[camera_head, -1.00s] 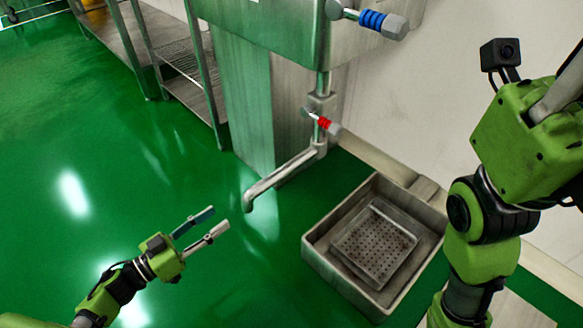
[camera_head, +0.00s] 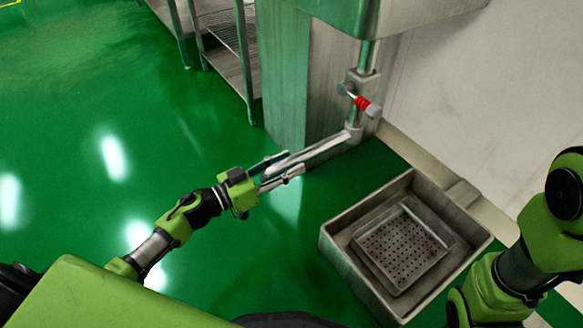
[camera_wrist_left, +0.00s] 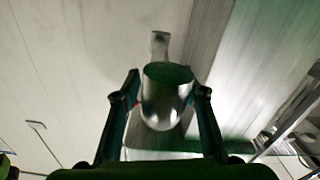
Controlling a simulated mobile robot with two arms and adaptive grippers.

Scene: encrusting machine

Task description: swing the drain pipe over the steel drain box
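The drain pipe (camera_head: 325,147) is a steel tube that comes off the vertical pipe under the machine and points left, away from the box. Its rounded end faces the camera in the left wrist view (camera_wrist_left: 165,100). My left gripper (camera_head: 294,165) is at the free end of the drain pipe, open, with one finger on each side of it. I cannot tell whether the fingers touch it. The steel drain box (camera_head: 345,250) stands on the floor to the right, with a perforated tray (camera_head: 405,245) inside. My right gripper is out of view.
A red-handled valve (camera_head: 364,104) sits on the vertical pipe above the drain pipe. The steel machine body (camera_head: 285,75) and a wire shelf (camera_head: 225,35) stand behind. My right arm is at the lower right, close to the box. Green floor is clear at left.

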